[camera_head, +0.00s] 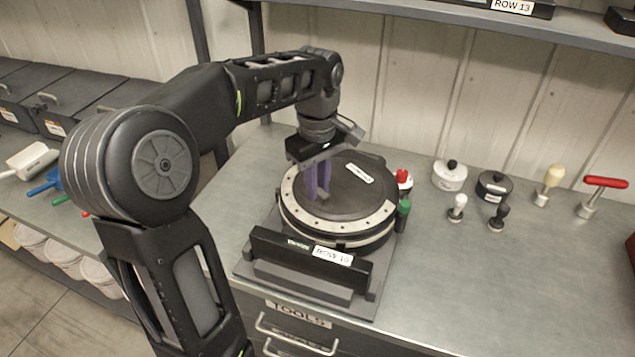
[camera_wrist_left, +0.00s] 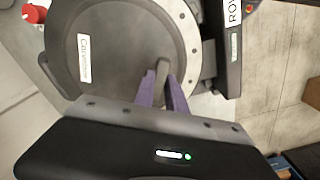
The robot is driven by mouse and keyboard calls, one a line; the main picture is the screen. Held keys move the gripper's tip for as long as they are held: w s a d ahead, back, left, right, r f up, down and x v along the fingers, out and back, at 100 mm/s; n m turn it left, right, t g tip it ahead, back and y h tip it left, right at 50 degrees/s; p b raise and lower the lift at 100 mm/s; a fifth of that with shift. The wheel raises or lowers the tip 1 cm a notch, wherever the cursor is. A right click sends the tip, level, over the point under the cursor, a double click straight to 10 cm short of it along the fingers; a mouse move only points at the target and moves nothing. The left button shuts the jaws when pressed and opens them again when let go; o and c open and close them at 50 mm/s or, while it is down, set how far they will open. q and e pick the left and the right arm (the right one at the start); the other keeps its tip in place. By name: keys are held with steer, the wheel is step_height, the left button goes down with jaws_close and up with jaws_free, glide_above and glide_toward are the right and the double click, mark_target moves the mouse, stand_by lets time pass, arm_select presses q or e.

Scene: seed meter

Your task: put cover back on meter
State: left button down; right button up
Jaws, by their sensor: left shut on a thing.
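The cover (camera_head: 347,187) is a round dark disc with a white label, and it shows in the left wrist view (camera_wrist_left: 115,50) too. It lies over the round meter (camera_head: 352,241), within a pale ring dotted with dark marks. Whether it is fully seated cannot be told. My left gripper (camera_head: 318,189) reaches down onto the cover from above. Its purple fingers (camera_wrist_left: 162,85) are shut on a small grey grip on the cover. The meter stands on a dark base with a labelled black front bar (camera_head: 311,248). My right gripper is not in view.
Farther right are black and white round pieces, small knobs and a red T-handle (camera_head: 604,184). Bench between them is clear. A shelf (camera_head: 420,17) runs above.

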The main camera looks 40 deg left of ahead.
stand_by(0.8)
arm_select(q)
steer(key=c, duration=1.3)
jaws_free()
steer(key=shift+f, duration=0.1)
steer(key=shift+c, duration=0.3)
steer(key=shift+r, duration=0.2)
step_height(320, 180, up, 5)
steer(key=p, duration=0.4)
steer(key=shift+p, duration=0.3)
step_height(320, 180, up, 4)
steer(key=p, duration=0.3)
steer(key=shift+r, duration=0.1)
